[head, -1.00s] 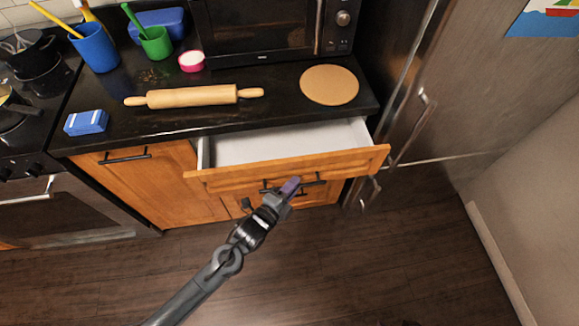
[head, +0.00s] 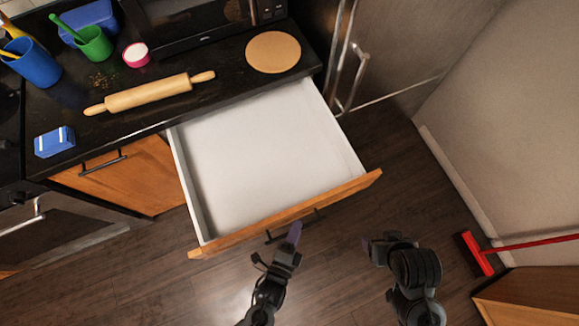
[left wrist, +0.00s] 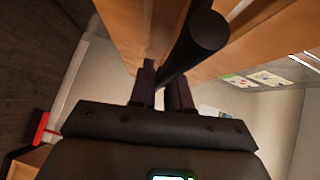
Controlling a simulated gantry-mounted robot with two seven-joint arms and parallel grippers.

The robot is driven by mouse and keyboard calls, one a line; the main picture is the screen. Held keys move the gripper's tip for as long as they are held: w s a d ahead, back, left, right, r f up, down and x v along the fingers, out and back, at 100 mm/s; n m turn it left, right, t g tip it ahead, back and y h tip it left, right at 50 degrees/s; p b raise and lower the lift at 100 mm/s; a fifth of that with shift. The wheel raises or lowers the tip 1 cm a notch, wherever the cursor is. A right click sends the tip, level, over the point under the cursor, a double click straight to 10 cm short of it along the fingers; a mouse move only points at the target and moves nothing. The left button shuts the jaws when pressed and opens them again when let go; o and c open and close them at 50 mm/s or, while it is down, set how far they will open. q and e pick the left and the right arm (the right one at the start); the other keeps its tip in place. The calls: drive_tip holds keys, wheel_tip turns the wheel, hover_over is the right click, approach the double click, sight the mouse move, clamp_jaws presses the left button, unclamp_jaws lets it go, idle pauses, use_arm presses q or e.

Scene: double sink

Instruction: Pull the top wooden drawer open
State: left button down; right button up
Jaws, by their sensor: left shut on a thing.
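The top wooden drawer (head: 270,160) stands far out from the black counter in the head view, its white inside empty. Its dark bar handle (head: 309,218) runs along the outside of the wooden front. My left gripper (head: 291,237) is at this handle, its fingers shut on the bar. In the left wrist view the fingers (left wrist: 163,80) are close against the dark handle (left wrist: 200,40), with the wooden drawer front (left wrist: 140,25) behind. My right gripper (head: 380,243) is right of the drawer, apart from it; whether its fingers are open is unclear.
On the counter (head: 190,118) lie a rolling pin (head: 150,93), a round board (head: 273,52) and a blue sponge (head: 54,142). The fridge (head: 375,55) stands right of the drawer. A red broom (head: 475,253) lies at the right. The floor in front is clear.

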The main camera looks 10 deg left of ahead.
use_arm(q)
drive_tip(key=shift+s+d, duration=0.3)
drive_tip(key=shift+s, duration=0.1)
drive_tip(key=c, duration=1.2)
unclamp_jaws()
drive_tip(key=v, duration=1)
drive_tip(key=shift+s+p, duration=0.35)
drive_tip(key=shift+p, duration=0.05)
drive_tip(key=shift+a+r, duration=0.15)
